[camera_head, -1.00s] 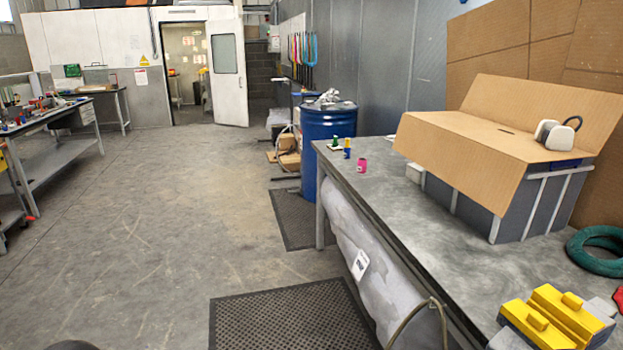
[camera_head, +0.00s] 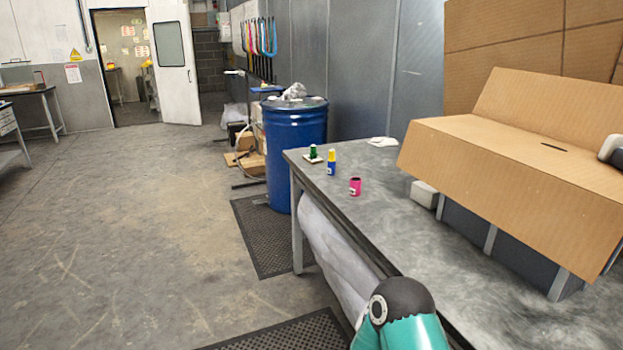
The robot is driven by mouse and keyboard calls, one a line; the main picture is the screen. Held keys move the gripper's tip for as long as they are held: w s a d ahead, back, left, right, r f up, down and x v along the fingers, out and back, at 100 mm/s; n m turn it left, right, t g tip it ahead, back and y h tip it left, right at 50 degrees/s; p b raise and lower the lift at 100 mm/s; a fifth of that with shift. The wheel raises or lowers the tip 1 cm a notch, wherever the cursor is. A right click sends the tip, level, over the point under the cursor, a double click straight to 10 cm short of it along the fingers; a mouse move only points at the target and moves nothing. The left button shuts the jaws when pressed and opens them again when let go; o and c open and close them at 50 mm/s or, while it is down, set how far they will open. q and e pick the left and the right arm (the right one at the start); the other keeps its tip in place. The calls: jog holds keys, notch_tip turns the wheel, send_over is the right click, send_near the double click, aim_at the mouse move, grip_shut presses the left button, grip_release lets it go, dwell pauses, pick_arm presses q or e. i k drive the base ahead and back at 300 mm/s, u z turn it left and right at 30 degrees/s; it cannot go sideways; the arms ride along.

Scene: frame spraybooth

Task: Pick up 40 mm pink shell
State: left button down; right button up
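The pink shell (camera_head: 355,187) is a small pink cylinder with a dark top and a pale mark low on its side. It stands upright on the grey workbench (camera_head: 400,230), near the bench's far left end. A teal and dark grey arm part of mine shows at the bottom, in front of the bench edge. Neither gripper shows, and nothing touches the shell.
A yellow and blue cylinder (camera_head: 331,162) and a green piece on a pale base (camera_head: 313,153) stand just behind the shell. A cardboard box (camera_head: 490,165) and a small white block (camera_head: 424,194) are to its right. A blue drum (camera_head: 296,150) stands beyond the bench. Open floor lies left.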

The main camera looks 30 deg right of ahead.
aim_at(356, 186)
jog(key=z, duration=0.05)
jog(key=i, duration=1.35)
jog(key=z, duration=0.65)
jog(key=i, duration=0.9)
jog(key=z, duration=0.45)
